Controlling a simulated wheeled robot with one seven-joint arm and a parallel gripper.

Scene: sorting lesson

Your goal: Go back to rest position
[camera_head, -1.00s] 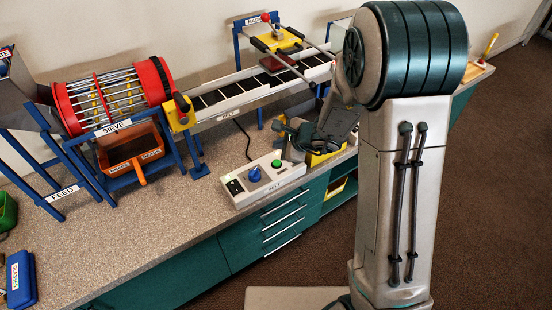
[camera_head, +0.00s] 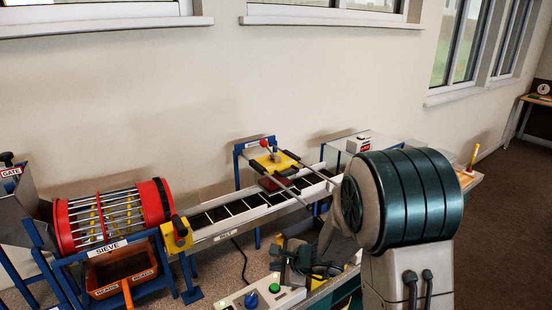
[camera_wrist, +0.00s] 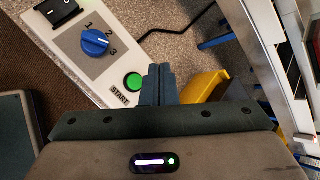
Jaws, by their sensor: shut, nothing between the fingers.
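My gripper (camera_wrist: 162,72) is shut and empty. In the wrist view its fingers are together beside the green start button (camera_wrist: 133,82) of the white control box (camera_wrist: 72,52). I cannot tell whether the fingertips touch the box. In the head view my gripper (camera_head: 280,246) hangs over the bench, just above the control box (camera_head: 238,300), which is cut off by the lower edge. The box also carries a blue dial (camera_wrist: 95,42) marked 1, 2, 3.
A yellow bin (camera_wrist: 204,86) is close beside the fingers. The conveyor belt (camera_head: 240,208) runs behind my gripper, with a yellow magnet frame (camera_head: 275,160) over it. The red sieve drum (camera_head: 112,216) and an orange tray (camera_head: 121,274) stand at left.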

